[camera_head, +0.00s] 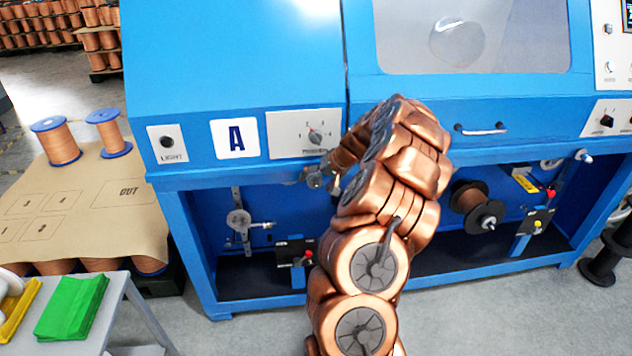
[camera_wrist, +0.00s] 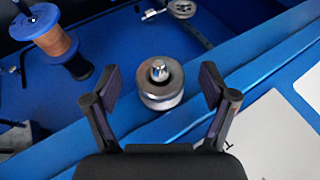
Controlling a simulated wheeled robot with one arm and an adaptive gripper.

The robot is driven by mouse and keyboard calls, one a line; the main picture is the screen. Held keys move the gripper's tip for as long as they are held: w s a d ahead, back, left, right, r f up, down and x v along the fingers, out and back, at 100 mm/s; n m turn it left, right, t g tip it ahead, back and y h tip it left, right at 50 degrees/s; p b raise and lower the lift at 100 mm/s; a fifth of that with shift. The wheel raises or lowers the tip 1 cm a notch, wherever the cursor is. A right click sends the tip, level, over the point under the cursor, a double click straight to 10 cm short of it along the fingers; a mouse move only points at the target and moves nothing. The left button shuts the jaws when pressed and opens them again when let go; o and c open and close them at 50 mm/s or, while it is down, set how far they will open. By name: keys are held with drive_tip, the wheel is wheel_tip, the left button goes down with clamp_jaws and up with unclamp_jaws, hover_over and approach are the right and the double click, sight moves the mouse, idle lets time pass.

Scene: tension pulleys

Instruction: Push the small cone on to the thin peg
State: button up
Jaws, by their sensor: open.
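In the wrist view, a round silvery metal piece (camera_wrist: 161,90) with a smaller shiny tip sits between my fingers; it looks like the small cone, seen nearly end-on. My gripper (camera_wrist: 160,78) is open, one finger on each side of it, with a visible gap on both sides. I cannot tell a separate thin peg from the tip, or how far the cone sits on it. In the head view, small grey metal parts (camera_head: 314,179) show at the cabinet's front edge beside my arm, which hides most of my gripper.
The blue machine (camera_head: 235,60) has an open lower bay with a pulley (camera_head: 238,220) and a black-flanged spool (camera_head: 478,207). A blue-flanged copper spool (camera_wrist: 57,45) shows in the wrist view. Two spools (camera_head: 60,142) stand on a cardboard-topped pallet (camera_head: 90,200) at left.

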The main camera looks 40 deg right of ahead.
drive_tip(key=shift+r, duration=0.1)
idle(0.3)
drive_tip(key=s+d+r+p, duration=0.1)
drive_tip(key=s+d+r, duration=0.1)
drive_tip(key=r, duration=0.5)
drive_tip(key=shift+s+d+r, duration=0.35)
drive_tip(key=shift+d, duration=0.45)
idle(0.8)
